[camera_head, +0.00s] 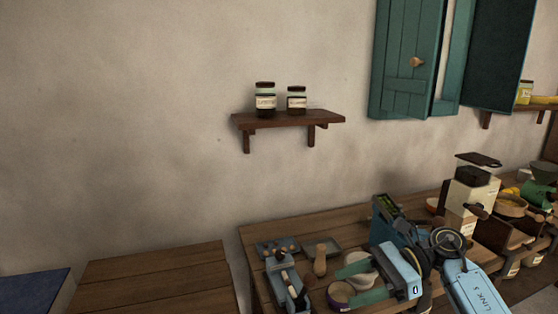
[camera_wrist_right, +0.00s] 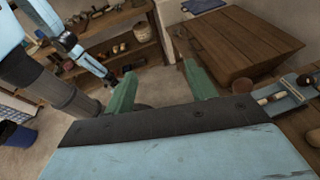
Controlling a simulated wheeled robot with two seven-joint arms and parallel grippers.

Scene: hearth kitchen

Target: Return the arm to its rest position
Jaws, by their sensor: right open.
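My right arm comes in from the lower right in the head view. Its right gripper (camera_head: 346,284) is open, with two green fingers apart and pointing left over the cluttered worktable (camera_head: 340,238). In the right wrist view the open fingers of the right gripper (camera_wrist_right: 160,88) have nothing between them. A light-blue arm of mine shows at the upper left of that view; its far end is too small to read. My left gripper does not show in the head view.
A blue tray (camera_head: 290,290), a wooden pestle-like piece (camera_head: 320,260) and a purple-rimmed bowl (camera_head: 340,294) lie near the right gripper. A coffee grinder (camera_head: 470,195) stands to the right. A wall shelf (camera_head: 290,119) holds two jars. A bare wooden table (camera_head: 155,280) is at left.

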